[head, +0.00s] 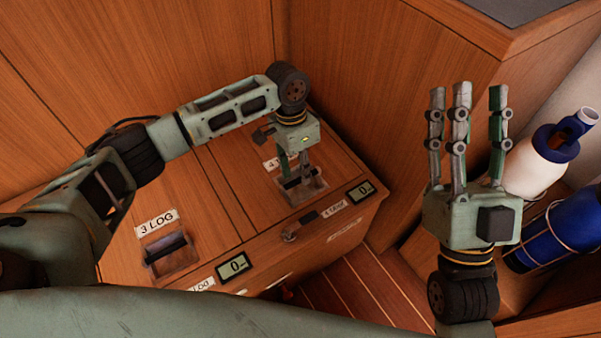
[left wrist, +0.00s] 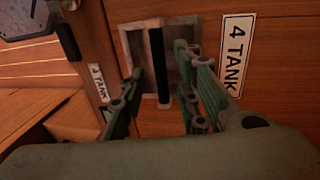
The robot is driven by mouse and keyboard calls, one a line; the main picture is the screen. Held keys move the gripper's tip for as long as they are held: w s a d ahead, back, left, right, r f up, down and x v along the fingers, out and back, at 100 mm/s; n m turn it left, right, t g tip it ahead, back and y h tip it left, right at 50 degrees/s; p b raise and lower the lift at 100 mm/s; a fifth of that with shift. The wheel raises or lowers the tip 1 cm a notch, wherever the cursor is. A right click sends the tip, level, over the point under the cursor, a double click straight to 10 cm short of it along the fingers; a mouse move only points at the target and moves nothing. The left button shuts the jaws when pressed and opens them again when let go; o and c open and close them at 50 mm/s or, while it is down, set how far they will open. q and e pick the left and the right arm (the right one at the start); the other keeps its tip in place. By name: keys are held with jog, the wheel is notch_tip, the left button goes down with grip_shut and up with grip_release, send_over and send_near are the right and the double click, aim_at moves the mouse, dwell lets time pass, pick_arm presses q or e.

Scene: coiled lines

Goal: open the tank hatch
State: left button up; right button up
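The tank hatch (head: 338,165) is a wooden lid lying flat and closed, with a recessed metal pocket and a dark bar handle (left wrist: 158,60). A white "4 TANK" label (left wrist: 235,55) sits beside the pocket in the left wrist view. My left gripper (head: 297,173) is over the pocket, pointing down. In the left wrist view its green fingers stand on both sides of the bar, with a visible gap, so it is open around the handle. Fingertip depth in the pocket is hard to tell. My right gripper (head: 468,100) is raised at the right, fingers up, open and empty.
A neighbouring "3 LOG" hatch (head: 200,210) with its own handle lies to the left. The front has a latch (head: 300,225) and small displays (head: 361,191). Wooden walls close in behind.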

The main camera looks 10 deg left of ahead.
pick_arm(q)
jog(key=shift+s+f, duration=0.1)
jog(key=shift+f, duration=0.45)
pick_arm(e)
jog(key=shift+s+d+r+t+y, duration=0.15)
jog(key=shift+s+r+t+y, duration=0.35)
jog(key=shift+s+r+t, duration=0.3)
pick_arm(q)
jog(key=shift+c, duration=0.5)
grip_shut()
jog(key=shift+d, duration=0.1)
